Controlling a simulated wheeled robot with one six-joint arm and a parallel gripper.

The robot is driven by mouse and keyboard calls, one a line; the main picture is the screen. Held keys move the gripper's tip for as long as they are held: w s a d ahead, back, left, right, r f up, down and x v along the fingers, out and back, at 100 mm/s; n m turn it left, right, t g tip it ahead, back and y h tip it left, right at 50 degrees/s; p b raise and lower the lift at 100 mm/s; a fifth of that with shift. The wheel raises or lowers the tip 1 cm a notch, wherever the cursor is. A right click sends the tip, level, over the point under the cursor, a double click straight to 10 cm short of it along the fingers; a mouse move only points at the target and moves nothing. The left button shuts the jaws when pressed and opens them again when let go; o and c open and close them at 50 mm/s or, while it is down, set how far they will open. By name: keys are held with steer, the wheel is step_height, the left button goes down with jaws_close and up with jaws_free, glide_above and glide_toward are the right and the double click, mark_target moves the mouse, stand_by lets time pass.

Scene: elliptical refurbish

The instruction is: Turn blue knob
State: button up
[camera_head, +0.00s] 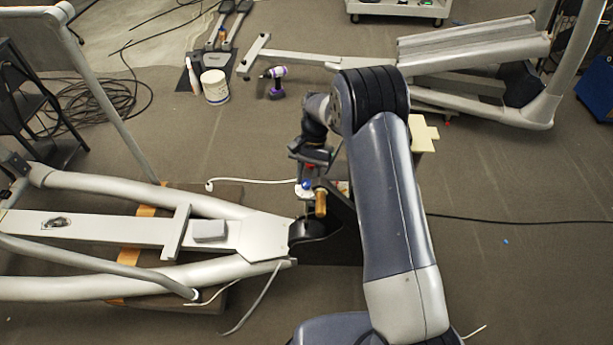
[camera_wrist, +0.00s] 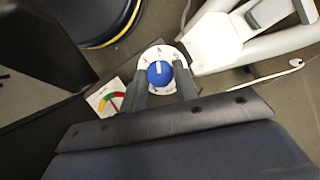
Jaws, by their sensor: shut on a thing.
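The blue knob (camera_wrist: 159,74) has a white pointer mark and sits on a round white dial plate (camera_wrist: 172,53) with dark marks around it. In the wrist view it lies between the two dark fingers of my gripper (camera_wrist: 160,84), which are shut on it from both sides. In the head view the blue knob (camera_head: 306,184) shows small beside the grey elliptical frame, just below my gripper (camera_head: 308,172). My arm hides part of the area to its right.
A gauge card with red, yellow and green bands (camera_wrist: 109,98) is left of the dial. The grey elliptical frame (camera_head: 100,228) fills the left floor. A white cable (camera_head: 260,181) lies near the knob. A purple drill (camera_head: 275,82) and white bucket (camera_head: 215,86) stand farther back.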

steer(key=m+t+y, duration=0.1)
steer(key=m, duration=0.2)
steer(key=shift+d+m, duration=0.15)
steer(key=shift+m, duration=0.15)
steer(key=shift+s+m+t+y, duration=0.1)
steer(key=shift+m+t+y, duration=0.45)
steer(key=shift+m, duration=1.35)
steer(key=o, duration=1)
steer(key=shift+c, duration=0.2)
steer(key=v, duration=1.1)
steer(key=shift+p, duration=0.45)
steer(key=shift+d+f, duration=0.1)
